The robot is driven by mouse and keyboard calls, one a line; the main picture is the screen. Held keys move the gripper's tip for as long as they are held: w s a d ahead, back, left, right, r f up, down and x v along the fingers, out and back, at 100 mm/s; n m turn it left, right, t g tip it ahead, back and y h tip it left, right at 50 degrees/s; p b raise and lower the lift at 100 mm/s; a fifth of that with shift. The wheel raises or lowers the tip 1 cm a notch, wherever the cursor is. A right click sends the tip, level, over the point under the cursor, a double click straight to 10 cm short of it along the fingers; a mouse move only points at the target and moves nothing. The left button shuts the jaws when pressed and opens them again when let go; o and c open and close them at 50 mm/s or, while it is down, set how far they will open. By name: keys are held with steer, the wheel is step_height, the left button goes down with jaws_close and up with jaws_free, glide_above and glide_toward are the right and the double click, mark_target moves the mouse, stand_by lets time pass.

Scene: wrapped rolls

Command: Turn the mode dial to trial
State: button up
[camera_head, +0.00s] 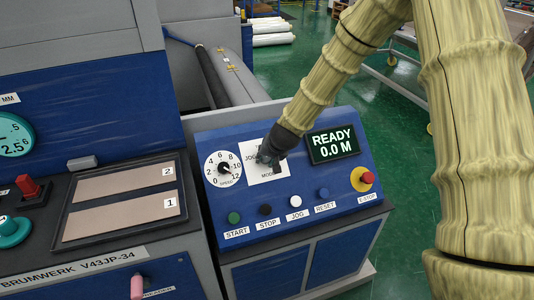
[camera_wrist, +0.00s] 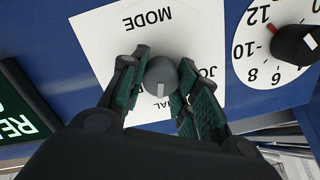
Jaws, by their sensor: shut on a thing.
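The mode dial (camera_wrist: 161,78) is a round grey knob with a pale pointer mark, on a white plate (camera_wrist: 207,30) lettered MODE and JOG; other lettering is partly hidden behind my gripper. In the wrist view my gripper (camera_wrist: 162,84) has its two green-padded fingers closed around the knob from both sides. In the head view my gripper (camera_head: 268,157) covers the dial and part of its plate (camera_head: 277,174). The pointer mark points toward my palm in the wrist view. I cannot tell which label it meets.
The speed dial (camera_head: 223,168) sits just left of the mode plate. A display (camera_head: 333,145) reading READY 0.0 M is to the right. Below are the START (camera_head: 234,217), STOP (camera_head: 265,210), JOG (camera_head: 296,201) and RESET (camera_head: 323,193) buttons, with a red E-STOP (camera_head: 366,177) at the right.

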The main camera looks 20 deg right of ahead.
steer(key=shift+n+p, duration=0.3)
steer(key=shift+n, duration=1.1)
steer(key=o, duration=1)
steer(key=shift+s+r, duration=0.1)
steer(key=shift+v, duration=5.85)
steer(key=shift+a+r, duration=0.1)
steer(key=shift+a, duration=0.05)
